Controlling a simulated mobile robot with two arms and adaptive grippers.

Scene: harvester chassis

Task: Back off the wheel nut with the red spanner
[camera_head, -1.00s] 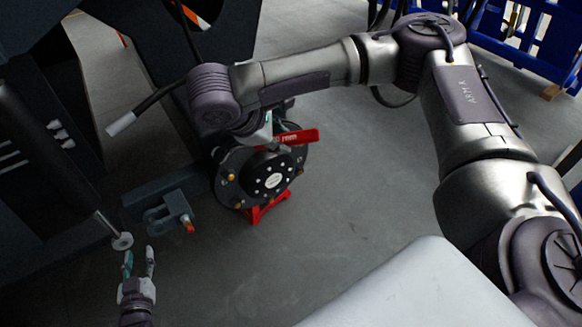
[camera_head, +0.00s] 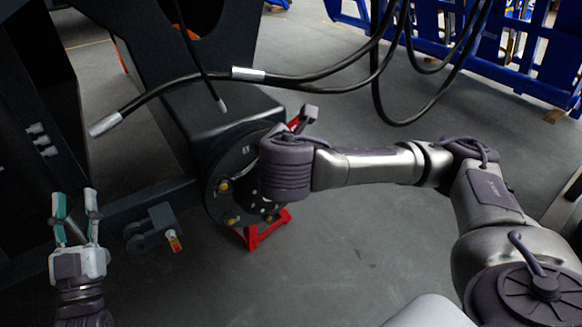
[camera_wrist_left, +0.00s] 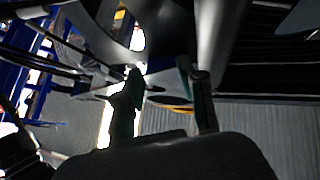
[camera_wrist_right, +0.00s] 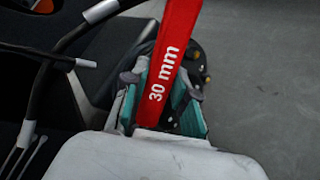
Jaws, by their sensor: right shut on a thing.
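The red spanner (camera_wrist_right: 168,70), marked 30 mm, is between the teal-padded fingers of my right gripper (camera_wrist_right: 165,85), which is shut on it. The dark round wheel hub (camera_head: 215,182) carries several brass-coloured nuts (camera_head: 223,185). My right wrist covers part of the hub. I cannot tell whether the spanner touches a nut. My left gripper (camera_head: 75,207) is open and empty at the lower left, away from the hub.
A red stand (camera_head: 262,231) is under the hub. A bracket with an orange-tipped pin (camera_head: 173,240) juts out left of it. Black hoses (camera_head: 330,72) hang above and behind my right arm. Blue racks (camera_head: 480,45) stand at the back right. The grey floor between is clear.

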